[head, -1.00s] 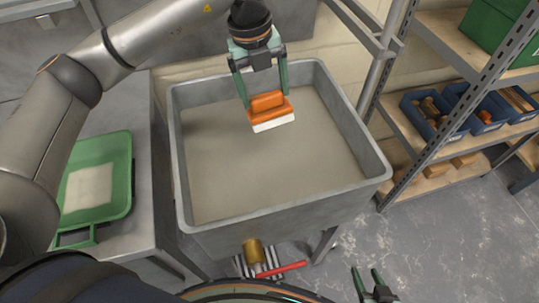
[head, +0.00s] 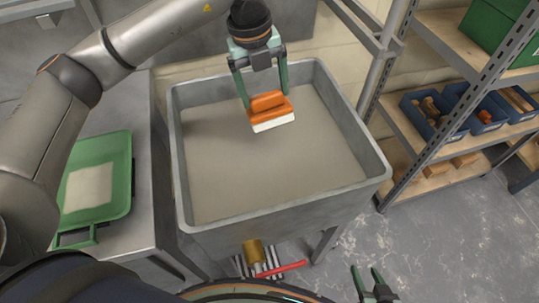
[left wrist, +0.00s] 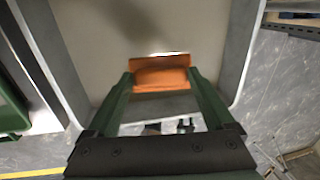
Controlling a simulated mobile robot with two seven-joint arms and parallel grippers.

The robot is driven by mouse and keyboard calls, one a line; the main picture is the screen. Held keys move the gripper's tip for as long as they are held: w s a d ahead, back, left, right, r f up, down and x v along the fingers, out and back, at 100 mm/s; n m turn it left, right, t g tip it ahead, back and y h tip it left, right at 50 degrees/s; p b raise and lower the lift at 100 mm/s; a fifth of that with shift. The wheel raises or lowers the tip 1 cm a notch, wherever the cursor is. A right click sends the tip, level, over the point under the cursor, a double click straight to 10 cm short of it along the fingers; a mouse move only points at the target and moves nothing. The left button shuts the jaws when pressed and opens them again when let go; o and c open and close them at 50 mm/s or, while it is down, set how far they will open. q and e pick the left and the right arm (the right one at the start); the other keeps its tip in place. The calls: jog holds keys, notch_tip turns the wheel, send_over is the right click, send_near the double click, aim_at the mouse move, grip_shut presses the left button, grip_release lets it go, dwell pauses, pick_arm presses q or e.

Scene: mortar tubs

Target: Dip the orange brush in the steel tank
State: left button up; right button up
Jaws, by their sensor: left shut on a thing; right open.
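The orange brush (head: 268,105) has an orange body and handle with pale bristles pointing down. My left gripper (head: 262,97) is shut on it and holds it over the steel tank (head: 290,212). The tank is a grey rectangular tub filled with a flat grey-beige content. I cannot tell whether the bristles touch that surface. In the left wrist view the brush (left wrist: 161,74) sits between the two green fingers, with the tank under it. My right gripper (head: 368,282) is open and empty at the bottom edge of the head view, in front of the tank.
A green tub (head: 112,150) with pale content stands on a metal table left of the tank. A metal shelf with blue bins (head: 432,112) and a green crate (head: 498,30) stands at the right. A brass outlet (head: 253,251) and red lever (head: 281,269) are below the tank.

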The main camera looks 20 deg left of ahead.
aim_at(268, 94)
pick_arm(q)
jog(key=shift+r, duration=0.1)
dwell(0.5)
jog(key=shift+r+p, duration=1.4)
jog(key=shift+r, duration=0.6)
jog(key=shift+f, duration=0.1)
